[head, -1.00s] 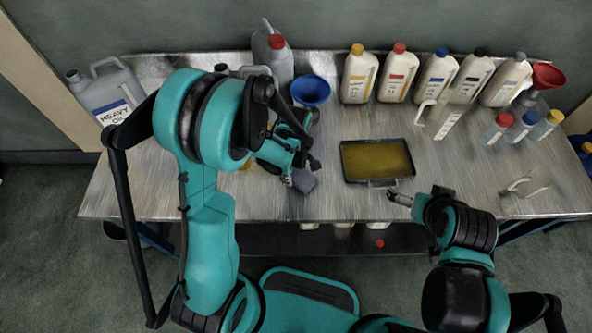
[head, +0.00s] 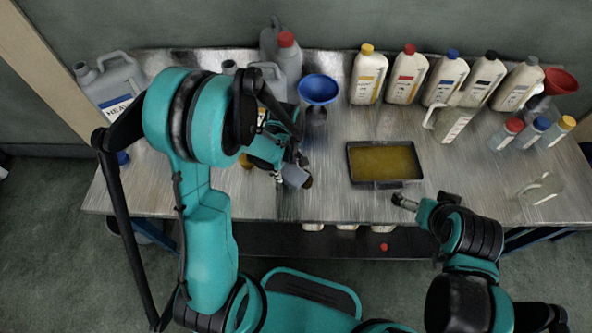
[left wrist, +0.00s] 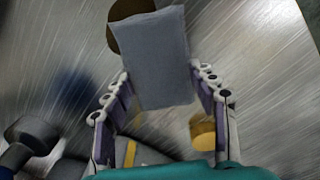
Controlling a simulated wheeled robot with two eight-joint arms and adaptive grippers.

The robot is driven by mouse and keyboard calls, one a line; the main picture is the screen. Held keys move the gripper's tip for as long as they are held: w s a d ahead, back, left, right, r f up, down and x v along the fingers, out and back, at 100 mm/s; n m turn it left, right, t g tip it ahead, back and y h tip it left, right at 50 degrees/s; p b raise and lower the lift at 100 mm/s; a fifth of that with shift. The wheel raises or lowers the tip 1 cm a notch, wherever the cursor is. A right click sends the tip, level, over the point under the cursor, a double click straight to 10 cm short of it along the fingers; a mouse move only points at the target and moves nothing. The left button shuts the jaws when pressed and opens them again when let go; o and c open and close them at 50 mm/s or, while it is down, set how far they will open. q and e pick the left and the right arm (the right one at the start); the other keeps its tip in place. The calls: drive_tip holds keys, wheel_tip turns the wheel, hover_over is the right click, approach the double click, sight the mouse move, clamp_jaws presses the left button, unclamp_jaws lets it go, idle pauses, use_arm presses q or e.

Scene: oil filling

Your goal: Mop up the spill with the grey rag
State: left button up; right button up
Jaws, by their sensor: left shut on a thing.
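The grey rag (left wrist: 150,62) hangs flat between the fingers of my left gripper (left wrist: 160,95), which is shut on it. In the head view the rag (head: 296,176) is low over the table's front left half, partly behind my arm. A dark brown patch (left wrist: 122,14), which looks like the spill, shows past the rag's far end in the left wrist view; the rag covers part of it. I cannot tell whether rag and table touch. My right gripper (head: 405,202) is near the table's front edge, apart from the rag; its jaws are too small to read.
A black tray of amber liquid (head: 385,183) lies right of the rag. A blue funnel (head: 318,90) and grey jugs (head: 284,62) stand behind. Several white bottles (head: 407,76) line the back. An amber round thing (left wrist: 203,130) is beside the left gripper. The front right of the metal table (head: 470,180) is mostly clear.

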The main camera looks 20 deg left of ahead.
sight(301, 174)
use_arm(q)
drive_tip(key=d+b, duration=0.1)
drive_tip(key=d, duration=0.8)
drive_tip(key=shift+d, duration=0.4)
drive_tip(key=a, duration=0.3)
drive_tip(key=s+a, duration=0.1)
drive_tip(key=a, duration=0.2)
drive_tip(key=s+a+b, duration=0.1)
drive_tip(key=a, duration=0.3)
drive_tip(key=d, duration=1)
drive_tip(key=shift+b, duration=0.4)
drive_tip(key=w+a, duration=0.1)
drive_tip(key=a, duration=0.2)
drive_tip(key=w+a, duration=0.1)
drive_tip(key=a, duration=0.2)
drive_tip(key=w+a, duration=0.2)
drive_tip(key=a, duration=0.2)
drive_tip(key=shift+b, duration=0.4)
drive_tip(key=d, duration=1)
drive_tip(key=shift+b, duration=0.3)
drive_tip(key=a, duration=0.1)
drive_tip(key=s+a, duration=0.1)
drive_tip(key=a, duration=0.1)
drive_tip(key=s+a, duration=0.1)
drive_tip(key=a, duration=0.1)
